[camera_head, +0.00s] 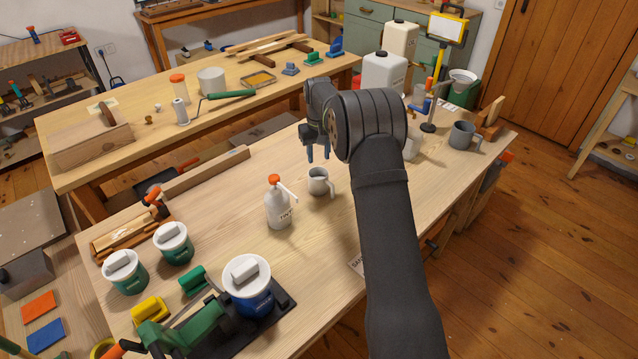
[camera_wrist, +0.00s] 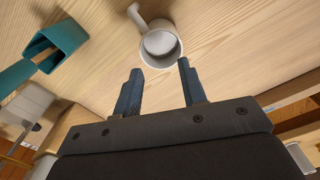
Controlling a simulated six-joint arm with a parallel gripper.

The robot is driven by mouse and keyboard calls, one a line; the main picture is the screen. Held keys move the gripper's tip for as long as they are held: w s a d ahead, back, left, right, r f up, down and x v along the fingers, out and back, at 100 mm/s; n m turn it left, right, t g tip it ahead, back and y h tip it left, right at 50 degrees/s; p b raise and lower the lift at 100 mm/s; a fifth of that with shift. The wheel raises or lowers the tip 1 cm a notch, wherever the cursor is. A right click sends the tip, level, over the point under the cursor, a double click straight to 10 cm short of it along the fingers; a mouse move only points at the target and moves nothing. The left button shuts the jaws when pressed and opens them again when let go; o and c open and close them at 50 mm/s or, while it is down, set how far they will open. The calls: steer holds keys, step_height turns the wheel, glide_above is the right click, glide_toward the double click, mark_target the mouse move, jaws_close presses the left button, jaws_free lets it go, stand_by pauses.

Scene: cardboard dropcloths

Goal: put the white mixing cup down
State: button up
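My gripper (camera_head: 317,157) is above the cup, pointing down. In the wrist view my gripper (camera_wrist: 160,67) has its two dark blue fingers apart with nothing gripped between them. The cup is just beyond the fingertips, and the fingers look clear of it.
A white spray bottle (camera_head: 279,205) with an orange top stands close left of the cup. A pale cup (camera_head: 411,147) is partly hidden behind my arm. A dark grey mug (camera_head: 463,135) stands farther right. Lidded tubs (camera_head: 174,242) stand front left.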

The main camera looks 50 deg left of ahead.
step_height(320, 180, up, 5)
steer(key=n, duration=0.2)
glide_above(332, 187)
step_height(332, 187, down, 12)
steer(key=shift+f, duration=0.1)
steer(key=f, duration=0.5)
steer(key=shift+w+a, duration=0.2)
steer(key=shift+w, duration=0.05)
jaws_close()
